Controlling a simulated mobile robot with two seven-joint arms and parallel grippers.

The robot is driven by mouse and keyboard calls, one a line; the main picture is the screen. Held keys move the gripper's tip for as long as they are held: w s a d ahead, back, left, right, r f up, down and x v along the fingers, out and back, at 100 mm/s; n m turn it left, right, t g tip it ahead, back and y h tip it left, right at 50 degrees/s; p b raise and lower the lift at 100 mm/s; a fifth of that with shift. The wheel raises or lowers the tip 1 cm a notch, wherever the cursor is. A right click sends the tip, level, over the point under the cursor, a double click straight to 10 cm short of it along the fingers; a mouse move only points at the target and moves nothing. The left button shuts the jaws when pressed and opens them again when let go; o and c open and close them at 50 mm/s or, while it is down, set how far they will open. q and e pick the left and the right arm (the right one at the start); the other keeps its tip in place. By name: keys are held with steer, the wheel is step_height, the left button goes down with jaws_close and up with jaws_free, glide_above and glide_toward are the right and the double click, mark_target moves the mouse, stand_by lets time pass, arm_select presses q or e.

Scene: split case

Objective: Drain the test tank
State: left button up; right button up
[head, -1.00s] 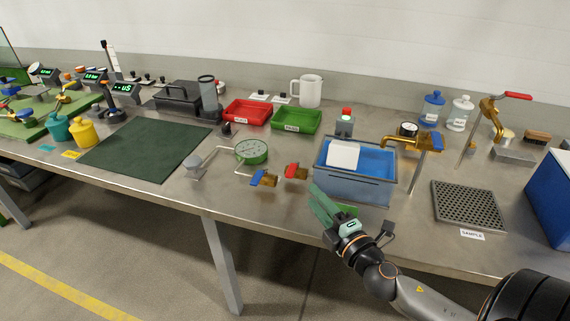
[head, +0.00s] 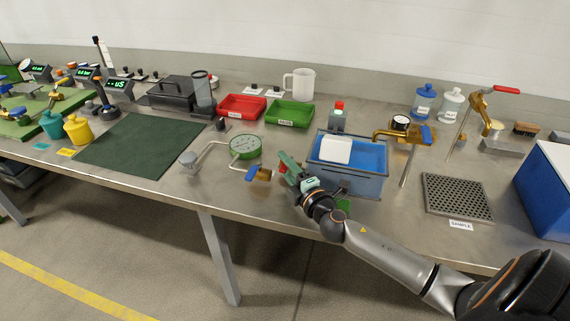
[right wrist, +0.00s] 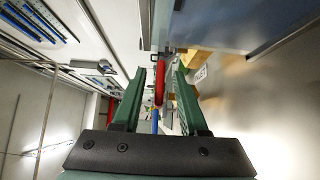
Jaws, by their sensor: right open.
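The test tank (head: 345,185) is a grey-blue open box of blue water on the bench, with a white block (head: 336,149) at its top. A red-handled valve (head: 283,168) sits left of it, partly hidden by my right gripper (head: 288,164). A blue-handled valve (head: 252,174) is just further left. My right gripper is open. Whether a finger touches the red handle, I cannot tell. My left gripper is out of view.
A brass tap with a gauge (head: 400,135) overhangs the tank's right side. A perforated sample tray (head: 457,197) lies to the right. The dark green mat (head: 140,145) is clear.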

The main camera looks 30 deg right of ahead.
steer(key=shift+w, duration=0.15)
jaws_close()
stand_by(0.4)
stand_by(1.0)
